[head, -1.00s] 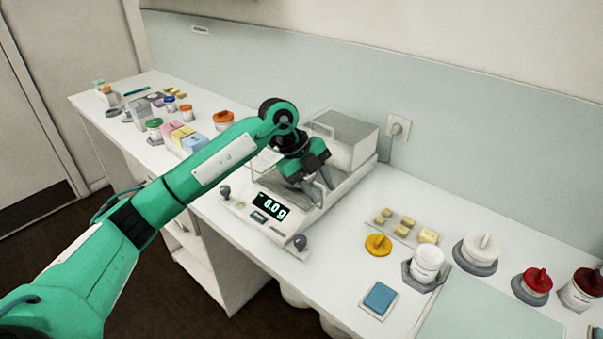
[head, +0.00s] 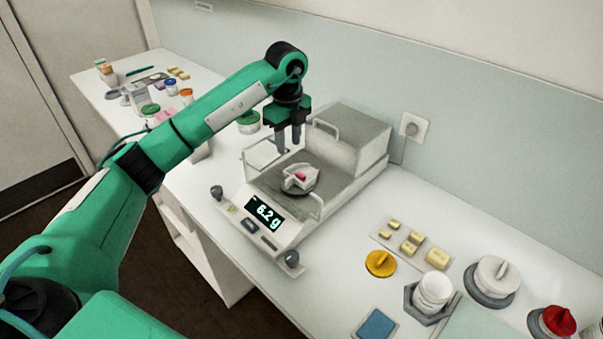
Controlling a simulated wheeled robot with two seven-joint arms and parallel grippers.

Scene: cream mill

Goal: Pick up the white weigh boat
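The white weigh boat (head: 309,185) sits on the dark round pan (head: 316,192) of the balance (head: 292,226), with a small pink piece (head: 300,176) in it. The balance display (head: 266,213) reads 6.2 g. My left gripper (head: 289,147) points down above and behind the boat, apart from it. Its two fingers are parted with nothing between them. My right gripper is not in view.
The balance's clear shield frame and grey rear housing (head: 345,135) stand close around the pan. To the right are a yellow lid (head: 380,264), a white jar (head: 433,290), brass weights (head: 413,242) and a blue pad (head: 376,325). More jars stand at the back left.

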